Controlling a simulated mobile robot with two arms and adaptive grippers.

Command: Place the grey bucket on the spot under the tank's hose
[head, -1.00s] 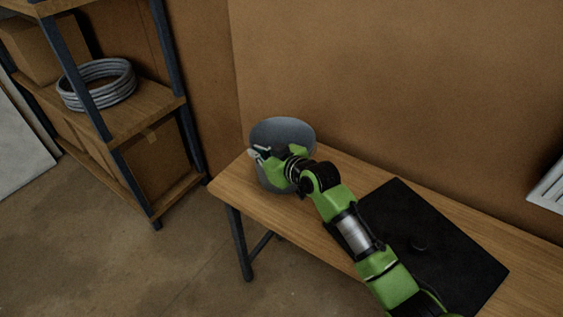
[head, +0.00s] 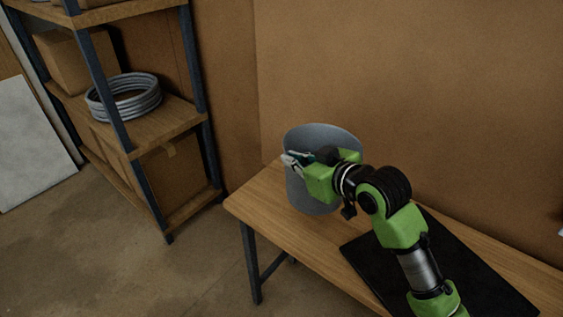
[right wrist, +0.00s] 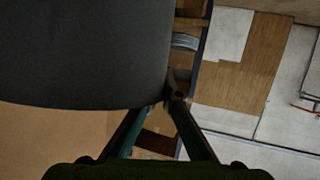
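The grey bucket (head: 300,198) is upright over the left part of the wooden bench, its open mouth facing up. My right gripper (head: 296,160) is at its rim, and its fingers are closed together on the rim wall. In the right wrist view the bucket (right wrist: 85,55) fills the upper left, and the fingertips (right wrist: 172,98) meet at its edge. Whether the bucket's base touches the bench is hard to tell. The tank, its hose and the spot under it are not in view. My left gripper is not in view.
The wooden bench (head: 262,205) stands against a brown wall, with a black mat (head: 470,262) on it, partly hidden by my arm. A shelf at the left holds a grey coil (head: 125,98) and cardboard boxes (head: 75,62). Floor (head: 200,270) is clear before the bench.

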